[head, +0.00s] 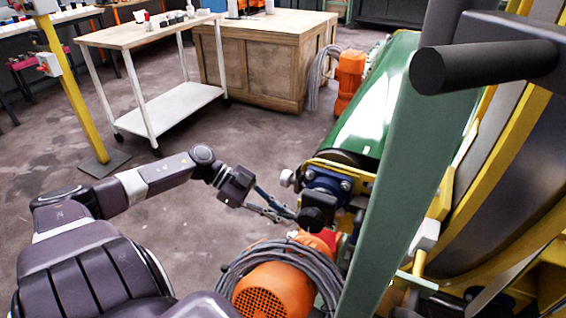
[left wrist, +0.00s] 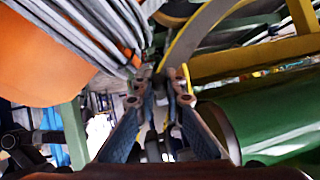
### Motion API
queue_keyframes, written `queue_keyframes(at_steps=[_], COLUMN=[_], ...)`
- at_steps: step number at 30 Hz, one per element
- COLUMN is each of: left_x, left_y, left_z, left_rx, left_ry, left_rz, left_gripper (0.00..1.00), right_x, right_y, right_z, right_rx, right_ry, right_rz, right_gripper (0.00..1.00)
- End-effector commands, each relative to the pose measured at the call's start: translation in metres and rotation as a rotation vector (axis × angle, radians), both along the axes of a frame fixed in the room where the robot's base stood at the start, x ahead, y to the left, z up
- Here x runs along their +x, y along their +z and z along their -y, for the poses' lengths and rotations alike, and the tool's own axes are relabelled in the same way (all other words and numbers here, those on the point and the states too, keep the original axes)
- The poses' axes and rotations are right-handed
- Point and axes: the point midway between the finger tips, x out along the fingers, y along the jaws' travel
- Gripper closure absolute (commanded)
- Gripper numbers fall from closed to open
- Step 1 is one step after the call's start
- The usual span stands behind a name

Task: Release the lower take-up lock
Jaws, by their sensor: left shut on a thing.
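The lower take-up lock appears to be the dark knob (head: 316,212) beside the blue bearing block (head: 325,182) at the end of the green roller. My left gripper (head: 293,214) reaches it from the left in the head view, its fingertips against the knob's left side. In the left wrist view my left gripper (left wrist: 166,85) has its fingers close together at the tips. The thing between them is small and dark there, mostly hidden. My right gripper is not in view.
An orange motor (head: 275,290) with grey hoses (head: 240,258) sits just below my left gripper. A green frame post (head: 400,170) stands close on the right. The green belt roller (head: 378,105) lies behind. Floor is clear to the left, up to a white cart (head: 165,105).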

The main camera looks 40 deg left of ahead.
Motion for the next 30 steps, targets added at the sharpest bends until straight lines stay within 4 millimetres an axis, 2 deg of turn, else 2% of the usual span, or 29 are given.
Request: queue_keyframes(at_steps=[1, 2, 4, 13, 17, 30], left_x=[-0.001, -0.001, -0.001, -0.001, -0.005, -0.035], left_y=[-0.001, -0.001, -0.001, 0.000, 0.004, 0.041], left_z=[-0.001, -0.001, -0.001, -0.001, -0.009, -0.066], left_rx=[0.004, 0.004, 0.004, 0.002, 0.004, 0.003], left_ry=[-0.001, 0.000, 0.000, 0.000, 0.001, 0.002], left_rz=[-0.002, -0.002, -0.002, -0.001, -0.003, -0.004], left_gripper=[1.00, 0.89, 0.82, 0.82, 0.82, 0.82], right_x=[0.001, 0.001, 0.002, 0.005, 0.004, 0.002], right_y=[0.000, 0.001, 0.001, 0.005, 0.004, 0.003], right_z=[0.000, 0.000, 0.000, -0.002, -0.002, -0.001], right_rx=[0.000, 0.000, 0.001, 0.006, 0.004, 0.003], right_ry=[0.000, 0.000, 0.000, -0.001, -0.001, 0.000], right_rz=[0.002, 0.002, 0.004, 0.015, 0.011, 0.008], right_gripper=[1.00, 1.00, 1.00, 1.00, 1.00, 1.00])
